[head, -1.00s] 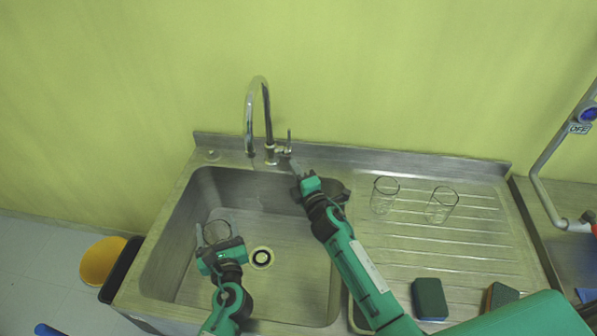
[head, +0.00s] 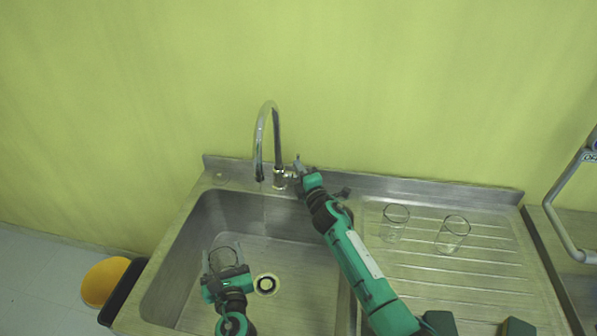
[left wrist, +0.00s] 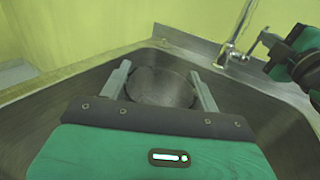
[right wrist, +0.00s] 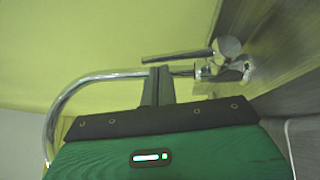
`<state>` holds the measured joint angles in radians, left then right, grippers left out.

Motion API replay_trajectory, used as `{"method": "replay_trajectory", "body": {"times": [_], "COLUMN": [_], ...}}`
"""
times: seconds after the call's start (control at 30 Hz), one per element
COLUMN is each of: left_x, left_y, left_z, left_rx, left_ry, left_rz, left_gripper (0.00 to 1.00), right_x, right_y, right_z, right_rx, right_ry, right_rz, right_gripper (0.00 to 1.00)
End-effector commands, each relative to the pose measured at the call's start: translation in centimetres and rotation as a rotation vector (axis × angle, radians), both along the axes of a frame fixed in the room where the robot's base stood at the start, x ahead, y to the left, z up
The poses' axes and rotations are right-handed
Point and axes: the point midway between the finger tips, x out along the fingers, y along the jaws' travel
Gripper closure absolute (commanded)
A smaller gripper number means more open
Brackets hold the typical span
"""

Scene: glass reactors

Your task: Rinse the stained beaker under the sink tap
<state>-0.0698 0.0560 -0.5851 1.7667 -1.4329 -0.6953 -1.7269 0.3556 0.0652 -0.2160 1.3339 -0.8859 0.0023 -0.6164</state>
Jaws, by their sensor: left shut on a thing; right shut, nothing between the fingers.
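The clear glass beaker (head: 224,257) is between the fingers of my left gripper (head: 222,268), over the left part of the sink. In the left wrist view, both fingers flank the round beaker (left wrist: 162,88); its stain is not clear. The chrome tap (head: 277,140) stands at the sink's back edge, right of and behind the beaker. A faint thin line below its spout looks like running water, apart from the beaker. My right gripper (head: 300,166) is shut and empty beside the tap lever (right wrist: 178,57); whether they touch is unclear.
The steel sink basin (head: 190,235) has a round drain (head: 266,284) right of the beaker. Two clear glasses, one left (head: 394,222) and one right (head: 452,234), stand on the ribbed drainboard. My right arm crosses the basin's right edge.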

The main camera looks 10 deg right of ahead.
Motion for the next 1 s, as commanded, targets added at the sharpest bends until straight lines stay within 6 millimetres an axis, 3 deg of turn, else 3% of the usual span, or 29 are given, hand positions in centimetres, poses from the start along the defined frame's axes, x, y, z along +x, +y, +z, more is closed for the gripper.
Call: {"method": "replay_trajectory", "body": {"times": [0.27,0.57,0.63,1.0], "left_x": [0.0,0.0,0.0,0.0], "left_y": [0.0,0.0,0.0,0.0], "left_z": [0.6,3.3,2.4,2.5], "left_rx": [0.0,0.0,0.0,0.0], "left_ry": [-0.001,0.0,0.0,-0.001], "left_rz": [0.0,0.0,0.0,0.0], "left_gripper": [0.62,0.62,0.62,0.62], "right_x": [0.2,1.4,1.8,2.1], "right_y": [-0.1,-0.8,-1.0,-1.2], "right_z": [0.3,1.0,0.5,1.1], "right_rx": [0.002,0.028,0.03,0.032], "right_ry": [0.009,0.073,0.075,0.069], "right_rz": [0.0,0.0,-0.001,-0.004], "right_gripper": [1.0,1.0,1.0,1.0]}}
